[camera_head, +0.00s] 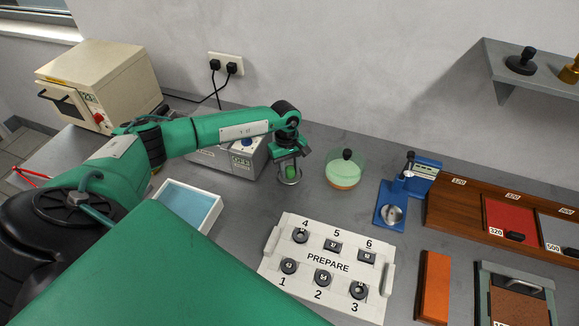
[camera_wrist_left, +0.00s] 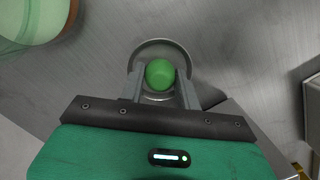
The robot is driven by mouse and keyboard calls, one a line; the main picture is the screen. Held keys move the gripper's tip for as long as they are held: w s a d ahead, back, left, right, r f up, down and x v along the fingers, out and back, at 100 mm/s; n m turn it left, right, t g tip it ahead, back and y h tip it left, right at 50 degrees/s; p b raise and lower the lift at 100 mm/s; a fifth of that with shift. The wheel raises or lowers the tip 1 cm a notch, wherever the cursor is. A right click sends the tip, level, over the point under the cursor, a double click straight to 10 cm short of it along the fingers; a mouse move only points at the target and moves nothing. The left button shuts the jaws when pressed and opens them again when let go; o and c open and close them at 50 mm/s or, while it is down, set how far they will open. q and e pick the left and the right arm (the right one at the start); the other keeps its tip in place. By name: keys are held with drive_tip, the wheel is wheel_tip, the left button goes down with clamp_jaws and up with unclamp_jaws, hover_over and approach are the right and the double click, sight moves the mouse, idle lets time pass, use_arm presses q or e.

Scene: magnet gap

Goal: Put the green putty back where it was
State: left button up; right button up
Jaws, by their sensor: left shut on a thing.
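The green putty (camera_wrist_left: 159,74) is a small round ball between the fingertips of my left gripper (camera_wrist_left: 160,84). In the head view the putty (camera_head: 291,170) shows under my left gripper (camera_head: 291,167), right above a small round metal dish (camera_head: 289,180). In the left wrist view the dish (camera_wrist_left: 150,50) is a grey ring around and behind the putty. I cannot tell whether the putty touches the dish. My left gripper is shut on the putty. My right gripper is not in view.
A glass dome with a black knob (camera_head: 345,170) stands just right of the dish. A grey device (camera_head: 228,158) is close on the left. A blue press (camera_head: 396,204), a white numbered tray (camera_head: 282,237) and a pale blue open box (camera_head: 216,206) stand around it.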

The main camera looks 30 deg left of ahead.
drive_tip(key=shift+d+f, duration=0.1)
use_arm(q)
drive_tip(key=shift+f, duration=0.15)
drive_tip(key=o, duration=0.6)
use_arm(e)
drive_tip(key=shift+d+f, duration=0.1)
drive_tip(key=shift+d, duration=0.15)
use_arm(q)
drive_tip(key=shift+r, duration=0.35)
wheel_tip(320, 180, up, 12)
drive_tip(key=a+b, duration=0.1)
drive_tip(key=b, duration=0.3)
drive_tip(key=shift+w+a+f+b, duration=0.2)
drive_tip(key=shift+w+a+b, duration=0.15)
drive_tip(key=shift+w, duration=0.1)
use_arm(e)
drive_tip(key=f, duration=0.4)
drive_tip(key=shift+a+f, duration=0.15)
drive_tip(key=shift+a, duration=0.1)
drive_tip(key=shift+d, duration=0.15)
